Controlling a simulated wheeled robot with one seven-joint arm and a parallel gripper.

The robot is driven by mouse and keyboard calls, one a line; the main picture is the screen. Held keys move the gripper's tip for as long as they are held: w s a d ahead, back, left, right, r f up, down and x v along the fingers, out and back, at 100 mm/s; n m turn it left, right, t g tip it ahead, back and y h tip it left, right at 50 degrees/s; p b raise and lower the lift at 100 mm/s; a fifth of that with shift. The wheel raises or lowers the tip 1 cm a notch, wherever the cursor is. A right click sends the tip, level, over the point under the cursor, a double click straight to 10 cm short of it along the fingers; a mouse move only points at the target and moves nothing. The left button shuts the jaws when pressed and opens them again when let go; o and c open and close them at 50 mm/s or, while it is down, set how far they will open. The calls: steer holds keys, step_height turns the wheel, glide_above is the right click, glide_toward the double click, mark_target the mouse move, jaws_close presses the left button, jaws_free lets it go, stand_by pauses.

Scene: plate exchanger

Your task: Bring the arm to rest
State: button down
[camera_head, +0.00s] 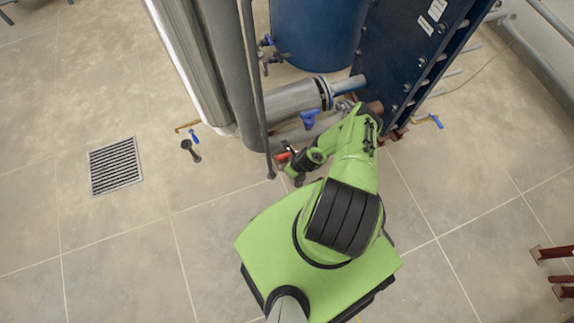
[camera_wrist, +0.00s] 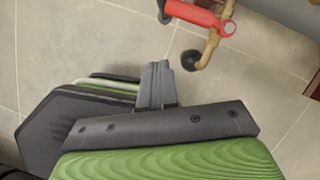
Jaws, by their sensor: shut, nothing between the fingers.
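My green arm is bent over my own base in the head view, reaching toward the pipes by the blue plate exchanger (camera_head: 405,50). In the wrist view my gripper (camera_wrist: 157,72) has its grey fingers together with nothing between them, above the tiled floor. A red valve handle (camera_wrist: 195,14) on a brass-coloured pipe (camera_wrist: 211,42) is just beyond the fingertips, apart from them in the picture. The red handle also shows in the head view (camera_head: 284,156), close beside the arm's end. The fingers are too small to make out there.
Large grey pipes (camera_head: 222,60) stand left of the arm, with a blue valve handle (camera_head: 309,118) near it. A blue tank (camera_head: 318,35) is behind. A floor drain (camera_head: 115,166) lies at left. Red-brown supports (camera_head: 553,253) are at right. Floor at lower left is clear.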

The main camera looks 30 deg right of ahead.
steer(key=a+p+v, duration=0.1)
steer(key=p+v, duration=0.1)
steer(key=v, duration=0.4)
steer(key=shift+s+a+r+p, duration=0.15)
steer(key=shift+s+r+p, duration=0.05)
steer(key=shift+r+p, duration=0.15)
